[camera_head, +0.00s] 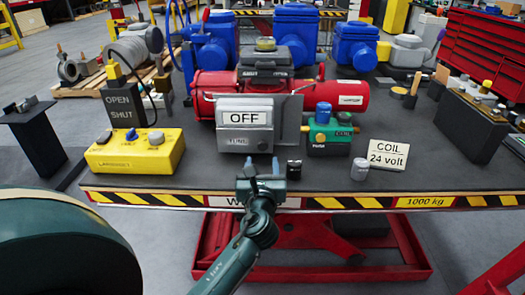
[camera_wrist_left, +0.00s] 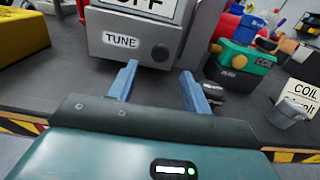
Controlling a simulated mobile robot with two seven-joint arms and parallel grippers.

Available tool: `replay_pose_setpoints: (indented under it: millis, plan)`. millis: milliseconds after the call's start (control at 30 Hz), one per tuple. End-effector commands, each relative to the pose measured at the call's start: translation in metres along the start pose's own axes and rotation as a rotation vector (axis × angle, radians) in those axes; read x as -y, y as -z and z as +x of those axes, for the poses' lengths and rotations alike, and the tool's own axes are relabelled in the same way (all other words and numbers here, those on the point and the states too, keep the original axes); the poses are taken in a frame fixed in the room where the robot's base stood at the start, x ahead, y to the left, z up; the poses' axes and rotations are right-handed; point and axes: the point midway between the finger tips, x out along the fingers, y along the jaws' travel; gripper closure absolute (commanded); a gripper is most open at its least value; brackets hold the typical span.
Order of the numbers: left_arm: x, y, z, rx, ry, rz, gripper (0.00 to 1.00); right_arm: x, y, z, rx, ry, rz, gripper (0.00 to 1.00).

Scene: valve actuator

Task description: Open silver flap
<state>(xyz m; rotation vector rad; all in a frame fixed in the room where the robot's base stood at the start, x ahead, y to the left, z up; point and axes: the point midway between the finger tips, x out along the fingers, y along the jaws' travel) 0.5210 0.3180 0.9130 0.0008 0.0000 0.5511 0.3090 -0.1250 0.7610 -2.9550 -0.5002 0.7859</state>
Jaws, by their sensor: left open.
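The silver flap (camera_head: 245,141) is the grey metal front marked TUNE, below the white OFF sign (camera_head: 245,118) on the valve actuator. In the left wrist view the flap (camera_wrist_left: 135,45) fills the top middle, with a dark round knob at its lower right. My left gripper (camera_head: 263,164) is open and empty, just in front of and below the flap. Its two blue fingers (camera_wrist_left: 158,72) point toward the flap's lower edge, with a small gap visible. I cannot tell whether either finger touches it. My right gripper is not in view.
A yellow box (camera_head: 135,152) stands left of the flap. A green and blue coil unit (camera_head: 328,135), a small grey cylinder (camera_head: 360,169) and a COIL 24 volt card (camera_head: 388,155) are on the right. The table's striped front edge (camera_head: 340,203) lies beneath my gripper.

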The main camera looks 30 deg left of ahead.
Motion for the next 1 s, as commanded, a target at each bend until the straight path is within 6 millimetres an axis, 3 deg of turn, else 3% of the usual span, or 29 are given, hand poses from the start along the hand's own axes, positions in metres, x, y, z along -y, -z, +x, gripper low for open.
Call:
replay_pose_setpoints:
  millis: [100,333,733,1000]
  plan:
    - [0.000,-0.001,0.025,0.001,-0.001,0.000,0.51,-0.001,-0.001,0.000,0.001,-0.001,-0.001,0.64]
    - [0.000,0.000,0.055,0.001,0.000,0.000,0.51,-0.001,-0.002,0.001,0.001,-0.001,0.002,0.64]
    - [0.000,0.000,0.061,0.000,0.001,0.000,0.51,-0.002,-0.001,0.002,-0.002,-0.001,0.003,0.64]
    - [0.000,0.000,0.061,0.000,0.001,-0.001,0.73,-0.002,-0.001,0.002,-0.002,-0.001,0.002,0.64]
